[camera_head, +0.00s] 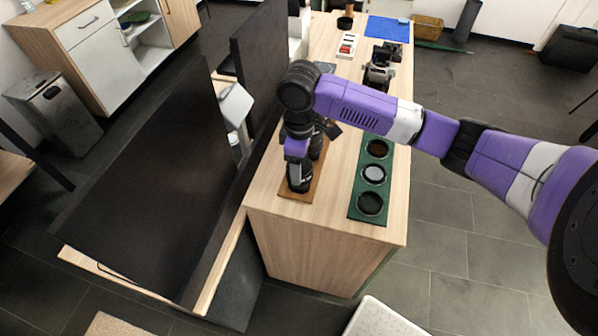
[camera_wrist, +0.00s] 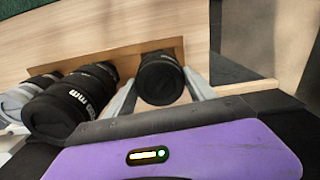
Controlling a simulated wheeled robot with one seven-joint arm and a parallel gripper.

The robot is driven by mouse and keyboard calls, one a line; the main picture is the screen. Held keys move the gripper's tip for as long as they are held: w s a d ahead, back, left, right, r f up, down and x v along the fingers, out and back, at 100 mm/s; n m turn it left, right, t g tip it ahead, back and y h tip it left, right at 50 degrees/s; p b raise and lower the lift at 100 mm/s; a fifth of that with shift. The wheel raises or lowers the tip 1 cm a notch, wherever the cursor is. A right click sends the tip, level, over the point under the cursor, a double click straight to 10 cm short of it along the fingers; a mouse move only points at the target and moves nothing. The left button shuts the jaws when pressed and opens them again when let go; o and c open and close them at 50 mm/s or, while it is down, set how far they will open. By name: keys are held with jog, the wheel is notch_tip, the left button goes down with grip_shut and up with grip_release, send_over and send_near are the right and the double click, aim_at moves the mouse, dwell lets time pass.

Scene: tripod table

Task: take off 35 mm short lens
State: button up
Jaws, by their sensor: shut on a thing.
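In the wrist view, a short black lens (camera_wrist: 162,78) stands at the right end of a brown board (camera_wrist: 110,59). The two pale fingers of my gripper (camera_wrist: 160,88) are shut on it, one on each side. No marking on this lens can be read. Two larger lenses stand to its left: a black lens (camera_wrist: 72,97) with white lettering ending in "mm" and a grey-and-black lens (camera_wrist: 20,100). In the head view, my wrist covers much of the brown board (camera_head: 296,196), and the grip itself is hidden. I cannot tell whether the short lens touches the board.
A green tray (camera_head: 368,213) with three round dark-rimmed filters lies right of the board on the wooden table (camera_head: 330,232). A grey and black camera-like device (camera_head: 380,68) stands farther back, near a white tray (camera_head: 347,46) and a blue mat (camera_head: 388,29). Dark panels (camera_head: 150,190) rise on the left.

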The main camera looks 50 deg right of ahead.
jog(key=shift+r, duration=0.1)
jog(key=shift+r+p, duration=2.25)
jog(key=shift+r, duration=0.25)
